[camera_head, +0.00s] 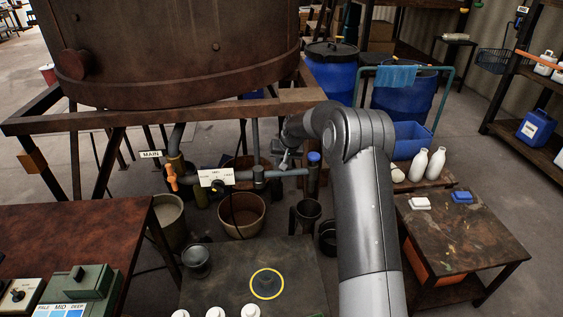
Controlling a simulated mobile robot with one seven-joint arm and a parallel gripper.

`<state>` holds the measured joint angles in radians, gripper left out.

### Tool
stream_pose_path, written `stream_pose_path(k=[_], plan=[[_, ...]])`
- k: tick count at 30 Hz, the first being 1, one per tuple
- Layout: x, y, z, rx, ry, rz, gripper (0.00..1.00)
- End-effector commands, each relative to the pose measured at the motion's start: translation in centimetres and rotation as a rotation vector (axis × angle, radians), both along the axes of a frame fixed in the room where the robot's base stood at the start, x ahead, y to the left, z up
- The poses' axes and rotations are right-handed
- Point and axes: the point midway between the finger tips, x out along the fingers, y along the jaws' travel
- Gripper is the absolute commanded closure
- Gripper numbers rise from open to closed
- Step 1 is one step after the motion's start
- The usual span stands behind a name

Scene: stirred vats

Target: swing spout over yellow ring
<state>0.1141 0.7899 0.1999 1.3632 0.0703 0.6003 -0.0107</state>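The spout (285,173) is a grey horizontal pipe under the rusty vat. It runs right from the valve area, past a white label, to an upright grey piece with a blue cap (313,157). The yellow ring (267,298) is marked on the dark table (225,296) in the foreground, with a darker round patch inside it. The spout's right end lies behind the ring and a little to its right, not over it. My gripper (284,159) is by the pipe, just above its right half. The fingers are small and partly hidden by my wrist; contact with the pipe is unclear.
The rusty vat (175,45) and its frame (190,115) stand above the pipe. An orange valve handle (171,178) is at left. Buckets (241,213) stand below. White bottles (428,165) are on the right. White-topped items (250,311) line the dark table's front.

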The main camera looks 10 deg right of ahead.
Motion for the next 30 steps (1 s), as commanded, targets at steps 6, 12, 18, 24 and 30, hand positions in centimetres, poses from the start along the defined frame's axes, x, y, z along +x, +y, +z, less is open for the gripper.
stream_pose_path(k=[6,12,18,24,30], plan=[[0.0,0.0,0.0,0.0,0.0,0.0,1.0],[0.0,0.0,0.0,-0.001,0.0,-0.001,1.0],[-0.3,0.0,0.0,0.0,0.001,-0.029,1.0],[-1.2,-0.1,0.0,-0.002,0.001,-0.123,1.0],[-2.7,0.0,0.0,-0.003,0.001,-0.285,1.0]])
